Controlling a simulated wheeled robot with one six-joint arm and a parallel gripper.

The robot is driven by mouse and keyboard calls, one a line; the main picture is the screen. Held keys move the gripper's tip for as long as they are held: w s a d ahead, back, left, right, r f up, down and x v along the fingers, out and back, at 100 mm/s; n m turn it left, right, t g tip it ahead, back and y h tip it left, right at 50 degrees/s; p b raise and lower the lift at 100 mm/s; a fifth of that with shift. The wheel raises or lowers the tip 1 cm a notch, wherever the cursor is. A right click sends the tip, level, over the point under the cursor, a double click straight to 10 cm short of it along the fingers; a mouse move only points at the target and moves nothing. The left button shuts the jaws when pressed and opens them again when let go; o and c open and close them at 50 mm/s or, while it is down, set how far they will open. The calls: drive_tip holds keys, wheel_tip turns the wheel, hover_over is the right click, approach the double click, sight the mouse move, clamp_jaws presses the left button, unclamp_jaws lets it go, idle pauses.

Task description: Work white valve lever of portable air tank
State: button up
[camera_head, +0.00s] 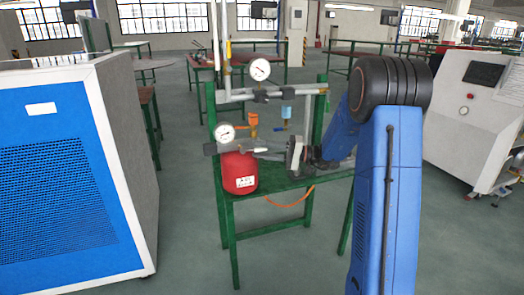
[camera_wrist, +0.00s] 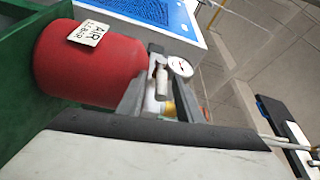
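The red air tank (camera_head: 240,173) stands upright on the green table, with a round white gauge (camera_head: 224,133) above it. The tank (camera_wrist: 88,62) fills the left of the wrist view, its AIR label facing the camera. My gripper (camera_head: 262,152) is level with the top of the tank, reaching in from the right. In the wrist view my gripper's (camera_wrist: 160,82) two fingers stand apart. A pale lever-like piece (camera_wrist: 152,67) shows between them, close to the left finger. Whether either finger touches it I cannot tell. The valve body is mostly hidden by the fingers.
The green table (camera_head: 290,186) carries a pipe frame with a second gauge (camera_head: 260,69) and small orange (camera_head: 251,119) and blue (camera_head: 286,112) fittings. An orange hose (camera_head: 290,205) hangs below. A large blue-and-white cabinet (camera_head: 60,170) stands left. Floor between is clear.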

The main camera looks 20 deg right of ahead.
drive_tip(key=v, duration=1.7)
drive_tip(key=shift+d, duration=0.25)
drive_tip(key=s+a+n+g+h, duration=0.1)
drive_tip(key=s+a+g+h, duration=0.6)
drive_tip(key=s+a, duration=1.15)
drive_tip(key=s+d+f+t+h, duration=0.1)
drive_tip(key=s+t+h, duration=0.1)
drive_tip(key=s+h, duration=0.3)
drive_tip(key=s+d+f+n+t+h, duration=0.1)
drive_tip(key=s+h, duration=0.4)
drive_tip(key=s, duration=0.8)
drive_tip(key=shift+s+f+t+h, duration=0.2)
drive_tip(key=shift+f+t+h, duration=0.1)
drive_tip(key=shift+f+t, duration=0.5)
